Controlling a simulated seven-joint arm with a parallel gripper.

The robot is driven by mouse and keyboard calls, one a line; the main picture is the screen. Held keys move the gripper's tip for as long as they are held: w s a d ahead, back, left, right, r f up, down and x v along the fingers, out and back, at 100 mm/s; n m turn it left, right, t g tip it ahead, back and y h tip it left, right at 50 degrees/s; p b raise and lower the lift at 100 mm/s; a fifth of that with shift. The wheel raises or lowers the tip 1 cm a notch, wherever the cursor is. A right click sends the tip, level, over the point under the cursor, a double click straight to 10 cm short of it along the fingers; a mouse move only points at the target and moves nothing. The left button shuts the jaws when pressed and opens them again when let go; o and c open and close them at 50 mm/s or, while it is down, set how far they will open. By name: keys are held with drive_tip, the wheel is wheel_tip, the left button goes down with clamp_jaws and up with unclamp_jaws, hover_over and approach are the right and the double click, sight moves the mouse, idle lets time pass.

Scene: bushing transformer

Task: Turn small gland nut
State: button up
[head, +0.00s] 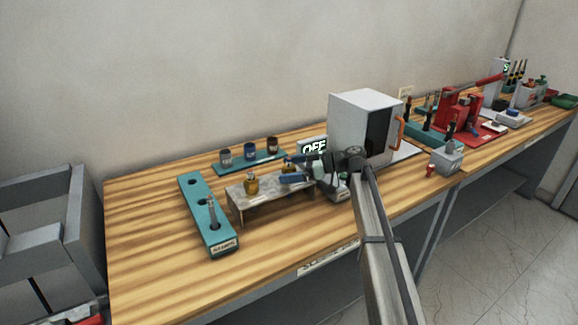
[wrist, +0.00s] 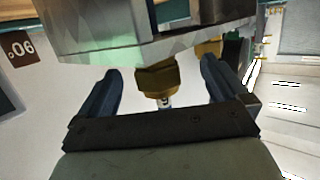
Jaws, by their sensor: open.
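A grey stand (head: 265,192) on the bench carries brass gland fittings. One brass nut (head: 251,184) stands clear on its left part. My gripper (head: 288,168) is over the stand's right part, with its blue fingers spread around another small brass fitting, mostly hidden in the head view. In the wrist view, a brass hex nut (wrist: 158,77) with a pale marked stem lies between the open fingers of my gripper (wrist: 160,76), with gaps on both sides. Part of a second brass piece (wrist: 208,47) shows behind the right finger. The grey stand (wrist: 145,30) fills the top there.
A teal rack (head: 192,205) with holes and an upright metal rod stands left. A teal tray (head: 250,165) with several small jars is behind. A white box-shaped machine (head: 362,128) and an OFF display (head: 314,147) are close to my gripper.

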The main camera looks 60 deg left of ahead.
drive_tip(key=v, duration=0.4)
drive_tip(key=shift+w+f, duration=0.2)
drive_tip(key=shift+w, duration=0.05)
drive_tip(key=shift+d+r, duration=0.1)
drive_tip(key=shift+r, duration=0.05)
drive_tip(key=shift+w+d+r, duration=0.2)
drive_tip(key=shift+w+d, duration=0.15)
drive_tip(key=shift+w, duration=0.05)
drive_tip(key=shift+s, duration=0.1)
drive_tip(key=shift+s+d+m+t, duration=0.2)
drive_tip(key=shift+s+m+t, duration=0.1)
drive_tip(key=shift+s+m, duration=0.1)
drive_tip(key=s+d+r+m+t+y, duration=0.1)
drive_tip(key=s+d+m+t+y, duration=0.1)
drive_tip(key=d+m+t+y, duration=0.55)
drive_tip(key=shift+m+t+h, duration=0.25)
drive_tip(key=shift+t+h, duration=0.6)
drive_tip(key=shift+h, duration=0.1)
drive_tip(key=shift+r+x, duration=0.1)
drive_tip(key=shift+x, duration=2.9)
drive_tip(key=shift+r+x, duration=0.15)
drive_tip(key=shift+x, duration=2.85)
